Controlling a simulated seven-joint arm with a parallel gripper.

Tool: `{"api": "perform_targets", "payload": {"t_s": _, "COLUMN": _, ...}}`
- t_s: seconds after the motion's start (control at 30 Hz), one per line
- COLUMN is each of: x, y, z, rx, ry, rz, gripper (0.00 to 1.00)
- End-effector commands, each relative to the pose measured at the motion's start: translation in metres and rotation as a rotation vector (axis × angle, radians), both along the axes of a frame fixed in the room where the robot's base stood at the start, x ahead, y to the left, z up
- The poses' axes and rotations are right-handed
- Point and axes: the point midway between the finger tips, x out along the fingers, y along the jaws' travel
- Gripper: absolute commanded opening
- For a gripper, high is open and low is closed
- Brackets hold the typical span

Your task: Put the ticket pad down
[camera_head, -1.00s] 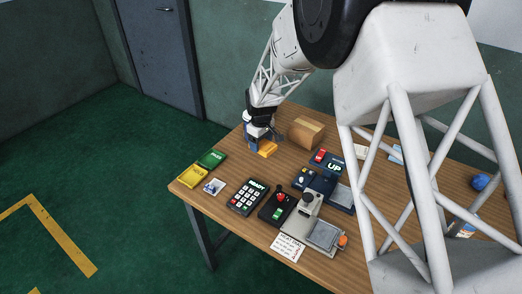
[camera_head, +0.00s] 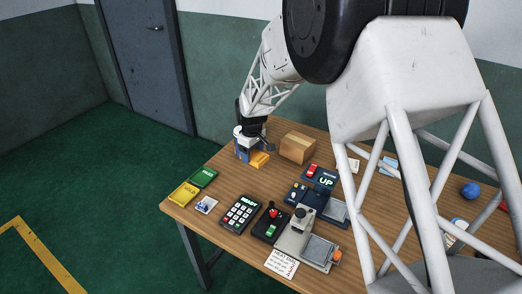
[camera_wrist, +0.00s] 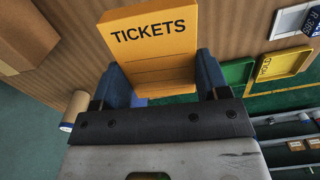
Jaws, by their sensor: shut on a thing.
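The orange ticket pad (camera_head: 259,160), marked TICKETS, is at the far left part of the wooden table, left of the cardboard box. My gripper (camera_head: 249,154) is shut on it. In the wrist view, the blue fingers of my gripper (camera_wrist: 162,78) are on either side of the pad (camera_wrist: 155,40), and its lettering faces the camera. I cannot tell whether the pad touches the table or hangs just above it.
The cardboard box (camera_head: 298,148) stands right of the pad. A green tray (camera_head: 203,177) and a yellow HOLD tray (camera_head: 183,194) lie at the left edge. A keypad (camera_head: 239,214), joystick box (camera_head: 270,224) and stamping device (camera_head: 297,233) stand nearer. Bare wood (camera_head: 236,181) lies before the pad.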

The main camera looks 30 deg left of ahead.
Motion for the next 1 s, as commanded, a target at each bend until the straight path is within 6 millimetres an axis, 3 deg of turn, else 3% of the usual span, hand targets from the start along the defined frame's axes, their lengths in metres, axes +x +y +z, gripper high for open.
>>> {"api": "perform_targets", "payload": {"t_s": 0.27, "x": 0.032, "y": -0.006, "z": 0.01, "rx": 0.001, "ry": -0.001, "rz": 0.014, "gripper": 0.43}}
{"api": "perform_targets", "payload": {"t_s": 0.73, "x": 0.164, "y": -0.052, "z": 0.06, "rx": 0.001, "ry": -0.002, "rz": 0.091, "gripper": 0.43}}
{"api": "perform_targets", "payload": {"t_s": 1.0, "x": 0.211, "y": -0.076, "z": 0.08, "rx": 0.0, "ry": 0.0, "rz": 0.125, "gripper": 0.43}}
